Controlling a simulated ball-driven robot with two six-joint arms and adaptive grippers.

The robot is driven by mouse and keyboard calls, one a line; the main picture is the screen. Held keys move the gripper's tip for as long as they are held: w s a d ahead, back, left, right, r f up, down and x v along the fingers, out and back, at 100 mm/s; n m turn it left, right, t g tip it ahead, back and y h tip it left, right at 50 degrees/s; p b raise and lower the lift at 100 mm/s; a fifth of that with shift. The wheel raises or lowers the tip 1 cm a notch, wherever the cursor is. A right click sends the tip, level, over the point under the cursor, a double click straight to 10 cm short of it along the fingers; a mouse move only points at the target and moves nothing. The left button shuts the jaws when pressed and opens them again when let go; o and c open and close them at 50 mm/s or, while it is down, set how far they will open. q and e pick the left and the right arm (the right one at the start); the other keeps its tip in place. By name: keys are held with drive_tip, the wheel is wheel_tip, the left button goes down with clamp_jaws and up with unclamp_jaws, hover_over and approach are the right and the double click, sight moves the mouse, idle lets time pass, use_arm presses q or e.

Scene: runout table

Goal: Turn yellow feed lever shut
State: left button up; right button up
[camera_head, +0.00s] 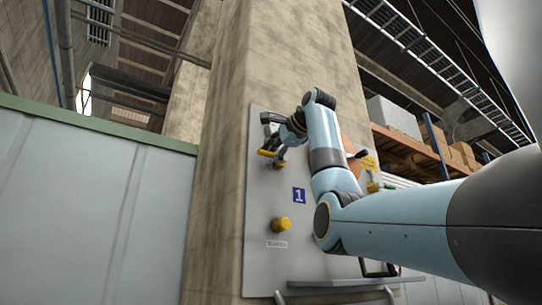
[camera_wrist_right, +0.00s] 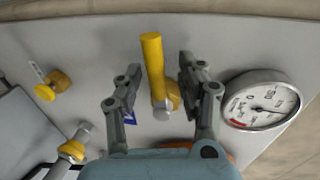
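The yellow feed lever (camera_head: 268,153) is on the upper part of the grey wall panel, its handle pointing left in the head view. In the right wrist view the yellow lever (camera_wrist_right: 153,58) stands between the two fingers of my right gripper (camera_wrist_right: 160,70). The fingers are open, with a visible gap on each side of the handle. In the head view my right gripper (camera_head: 275,140) is at the lever, partly hidden by its own wrist. My left gripper is in neither view.
A round gauge (camera_wrist_right: 262,100) sits close to the right finger in the wrist view. A yellow knob (camera_head: 282,225) is lower on the panel (camera_head: 262,200), below a blue "1" sign (camera_head: 299,195). A ledge (camera_head: 340,284) runs along the panel's bottom.

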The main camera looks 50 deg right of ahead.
drive_tip(key=v, duration=1.1)
drive_tip(key=shift+s, duration=0.25)
